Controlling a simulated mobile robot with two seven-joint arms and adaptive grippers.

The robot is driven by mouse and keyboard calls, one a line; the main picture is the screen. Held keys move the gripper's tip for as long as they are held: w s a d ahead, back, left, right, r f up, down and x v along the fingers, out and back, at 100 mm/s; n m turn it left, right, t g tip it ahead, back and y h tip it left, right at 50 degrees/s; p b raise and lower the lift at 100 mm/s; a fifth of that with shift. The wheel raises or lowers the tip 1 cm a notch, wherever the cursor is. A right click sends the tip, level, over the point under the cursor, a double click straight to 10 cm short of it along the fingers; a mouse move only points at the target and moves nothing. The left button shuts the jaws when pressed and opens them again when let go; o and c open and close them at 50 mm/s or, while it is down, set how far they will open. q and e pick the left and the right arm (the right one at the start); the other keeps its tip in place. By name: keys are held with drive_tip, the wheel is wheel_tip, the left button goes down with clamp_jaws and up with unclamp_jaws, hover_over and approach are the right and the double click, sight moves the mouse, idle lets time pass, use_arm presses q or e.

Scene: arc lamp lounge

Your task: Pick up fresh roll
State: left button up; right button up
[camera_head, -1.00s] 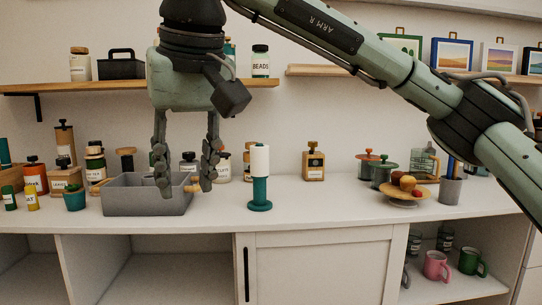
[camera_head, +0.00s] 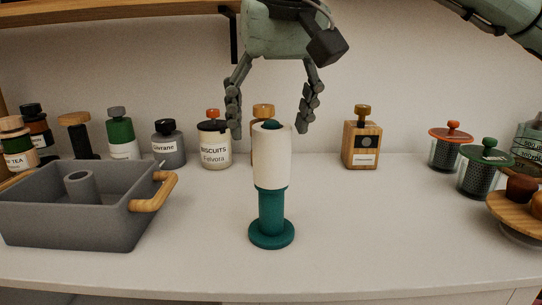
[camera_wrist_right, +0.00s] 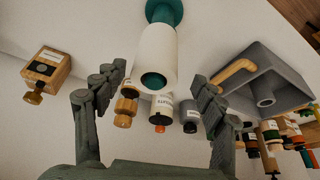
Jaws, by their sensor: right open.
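The fresh roll (camera_head: 271,158) is a white cylinder standing upright on a teal holder (camera_head: 270,220) with a round base, on the white counter. In the right wrist view the roll (camera_wrist_right: 157,57) shows end-on between and beyond the open fingers (camera_wrist_right: 160,88). My left gripper is not in view.
A grey bin (camera_head: 70,218) with a wooden handle stands left of the holder, with a grey tube (camera_head: 80,187) inside. Jars and a wooden bottle (camera_head: 362,142) line the wall behind. Lidded canisters (camera_head: 484,172) and a wooden stand (camera_head: 518,212) are at right. The counter right of the holder is clear.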

sight(271, 148)
drive_tip(key=shift+w+d, duration=0.15)
drive_tip(key=shift+w, duration=0.3)
drive_tip(key=f, duration=0.5)
drive_tip(key=shift+w+f, duration=0.1)
drive_tip(key=shift+w, duration=0.25)
drive_tip(key=c, duration=1.3)
